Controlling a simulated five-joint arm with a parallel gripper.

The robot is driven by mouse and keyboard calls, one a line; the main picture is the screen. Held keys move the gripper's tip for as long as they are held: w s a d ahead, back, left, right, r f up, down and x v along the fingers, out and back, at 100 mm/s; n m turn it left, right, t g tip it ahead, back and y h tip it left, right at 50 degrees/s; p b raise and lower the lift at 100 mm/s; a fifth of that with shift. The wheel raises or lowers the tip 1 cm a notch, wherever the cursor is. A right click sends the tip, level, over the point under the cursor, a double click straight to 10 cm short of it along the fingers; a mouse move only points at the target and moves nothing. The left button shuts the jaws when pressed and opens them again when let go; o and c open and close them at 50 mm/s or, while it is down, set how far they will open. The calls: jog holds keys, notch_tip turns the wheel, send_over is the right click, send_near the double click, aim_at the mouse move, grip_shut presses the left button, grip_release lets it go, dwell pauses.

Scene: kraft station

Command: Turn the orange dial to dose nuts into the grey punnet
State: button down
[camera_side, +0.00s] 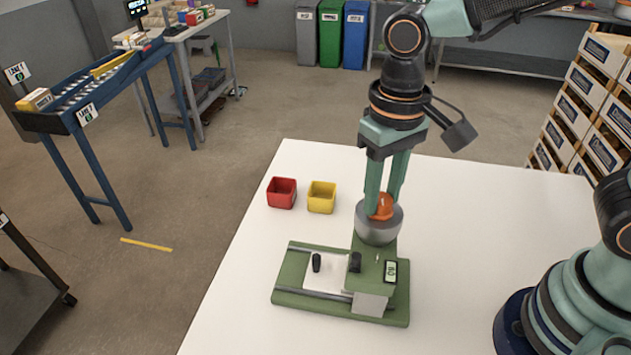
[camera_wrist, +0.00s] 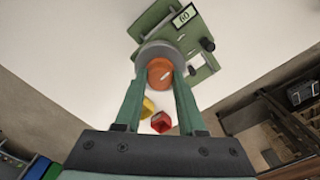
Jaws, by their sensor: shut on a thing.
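The orange dial (camera_side: 382,207) sits on top of a round grey part of a green machine (camera_side: 340,310). It also shows in the wrist view (camera_wrist: 160,72). My gripper (camera_side: 380,199) points down from above, with its two green fingers shut on the dial, one on each side. A small display (camera_side: 391,271) on the machine seems to read 60 in the wrist view (camera_wrist: 185,14). A pale flat plate (camera_side: 325,272) and two black knobs show on the machine. I cannot make out a grey punnet in either view.
A red punnet (camera_side: 282,193) and a yellow punnet (camera_side: 321,197) stand on the white table (camera_side: 270,235), behind the machine. They look empty. The table is clear to the right of the machine, up to my base. Stacked crates (camera_side: 590,95) stand at the far right.

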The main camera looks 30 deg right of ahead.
aim_at(382, 197)
jog(key=shift+r+m, duration=0.1)
jog(key=shift+m, duration=0.6)
jog(key=c, duration=0.5)
grip_release()
notch_tip(382, 197, up, 12)
jog(key=shift+d, duration=0.1)
jog(key=d+f+t, duration=0.2)
jog(key=d, duration=0.5)
jog(key=w+d+f+n+t, duration=0.1)
jog(key=d+f+t, duration=0.2)
jog(key=d, duration=0.5)
jog(key=shift+d+f+t, duration=0.25)
jog(key=shift+f+t, duration=0.05)
